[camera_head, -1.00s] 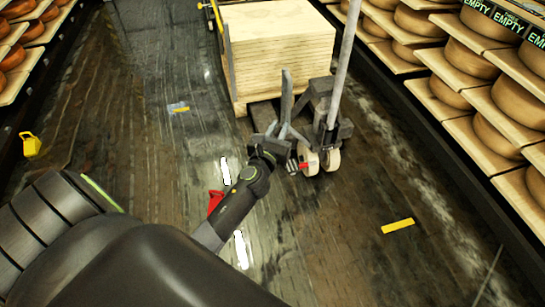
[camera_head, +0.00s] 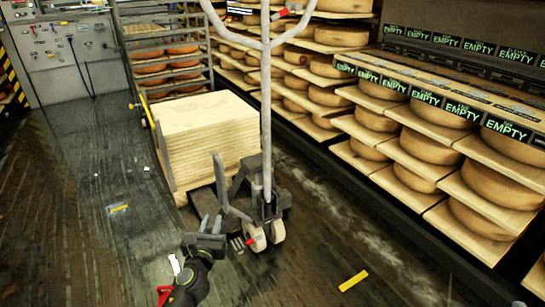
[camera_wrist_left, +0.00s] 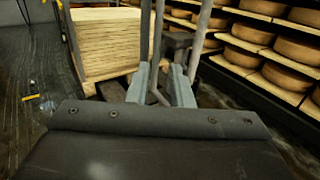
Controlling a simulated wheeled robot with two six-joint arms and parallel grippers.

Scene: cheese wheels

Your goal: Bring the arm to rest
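My left gripper (camera_head: 211,222) is in the lower middle of the head view, in front of the pallet jack. Its two grey fingers point away from me. In the left wrist view the fingers (camera_wrist_left: 162,84) stand apart with nothing held between them; a grey post of the jack shows beyond. Whether the fingers touch the jack cannot be told. Only the gripper and a short end of my left arm (camera_head: 190,285) show in the head view. My right gripper is not in view.
A pallet jack (camera_head: 266,130) with a tall grey handle stands at a stack of pale boards (camera_head: 210,140). Shelves of cheese wheels (camera_head: 430,145) line the right side. A grey control cabinet (camera_head: 75,55) stands at the back left. The dark floor at left is mostly clear.

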